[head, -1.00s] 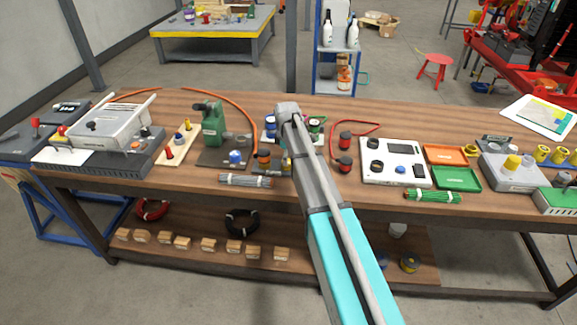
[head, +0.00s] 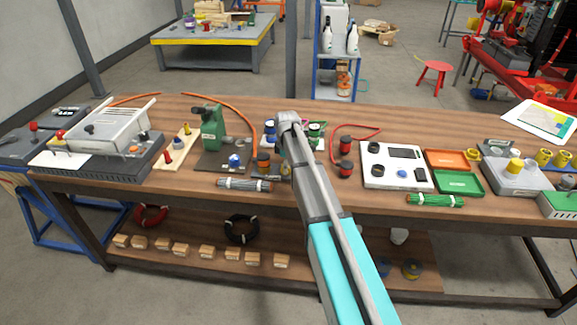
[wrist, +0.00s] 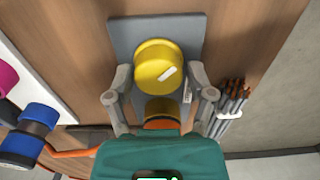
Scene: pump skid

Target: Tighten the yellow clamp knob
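The yellow clamp knob (wrist: 158,66) is a round yellow cap with a white mark on its top. It stands over a grey plate (wrist: 120,35) on the wooden bench. My gripper (wrist: 158,76) is open, with one grey finger on each side of the knob and a gap on both sides. A second yellow part with an orange band (wrist: 161,112) shows below the knob, partly hidden by my teal gripper body. In the head view my arm covers the gripper and the knob.
A grey cable bundle (wrist: 232,102) lies close to my right finger; it also shows in the head view (head: 245,184). A blue and dark part (wrist: 34,128) and a white panel (wrist: 28,75) are at left. The bench edge is at right.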

